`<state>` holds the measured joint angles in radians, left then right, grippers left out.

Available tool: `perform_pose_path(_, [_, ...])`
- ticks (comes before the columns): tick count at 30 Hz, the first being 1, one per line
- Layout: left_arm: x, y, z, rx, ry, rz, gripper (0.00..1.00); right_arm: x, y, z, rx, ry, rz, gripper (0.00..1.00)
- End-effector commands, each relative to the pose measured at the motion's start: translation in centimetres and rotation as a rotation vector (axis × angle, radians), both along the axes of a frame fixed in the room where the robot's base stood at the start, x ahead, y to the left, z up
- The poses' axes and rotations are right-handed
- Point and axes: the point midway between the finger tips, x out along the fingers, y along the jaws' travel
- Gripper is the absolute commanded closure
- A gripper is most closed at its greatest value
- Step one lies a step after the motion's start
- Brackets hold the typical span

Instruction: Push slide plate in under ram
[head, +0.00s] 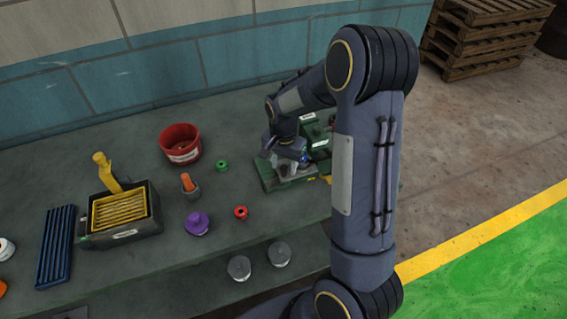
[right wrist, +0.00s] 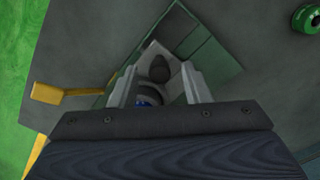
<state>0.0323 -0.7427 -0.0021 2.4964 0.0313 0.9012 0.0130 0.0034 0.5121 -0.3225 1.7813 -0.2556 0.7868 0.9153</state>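A green press-like machine (head: 270,178) stands at the back right of the bench, partly hidden behind my right arm. A light grey plate (head: 296,172), which looks like the slide plate, lies on its green base. In the right wrist view the grey plate (right wrist: 151,50) shows a dark oval on it, with a grey ring and a bit of blue nearer the gripper. My right gripper (right wrist: 158,78) points down over the plate, its fingers spread apart with no clear grip on anything. The ram cannot be made out clearly. My left gripper is out of view.
A yellow handle (right wrist: 60,94) sticks out beside the machine. A green ring-shaped part (head: 222,166), a red one (head: 241,212), a purple knob (head: 197,224), a red bowl (head: 180,145) and a black box (head: 130,224) with a yellow grate lie left. Bare bench lies between.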

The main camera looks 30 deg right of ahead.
Motion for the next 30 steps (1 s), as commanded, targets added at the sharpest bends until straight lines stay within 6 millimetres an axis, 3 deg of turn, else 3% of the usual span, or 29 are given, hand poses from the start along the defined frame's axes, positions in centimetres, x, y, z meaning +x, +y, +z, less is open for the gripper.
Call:
perform_pose_path(8, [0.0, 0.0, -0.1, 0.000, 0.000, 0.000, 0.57, 0.0, 0.0, 0.5, 0.000, 0.000, 0.000, 0.57])
perform_pose_path(21, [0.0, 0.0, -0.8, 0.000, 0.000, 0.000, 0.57, 0.1, 0.0, 7.0, 0.000, -0.002, 0.001, 0.57])
perform_pose_path(30, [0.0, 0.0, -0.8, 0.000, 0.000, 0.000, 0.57, 0.0, 0.0, 7.8, 0.000, 0.000, 0.000, 0.57])
